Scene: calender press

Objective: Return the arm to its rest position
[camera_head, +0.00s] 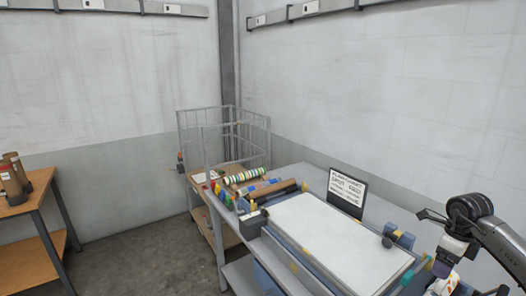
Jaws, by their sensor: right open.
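My right arm comes in at the right edge, and its gripper (440,262) is beside the right end of the press table. It is open, and I see nothing held in it. The calender press (335,240) has a long white bed with blue and grey rails, lying on the grey table. A dark block sits at its left end, and blue parts with a dark knob (388,241) sit at its right end. My left gripper is not in view.
Several rolls, one striped (245,175) and one brown (272,190), lie at the table's back left. A black sign (347,192) stands behind the press. A wire cage cart (224,140) stands in the corner. A wooden shelf table (28,190) is at left. The floor (150,250) between is clear.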

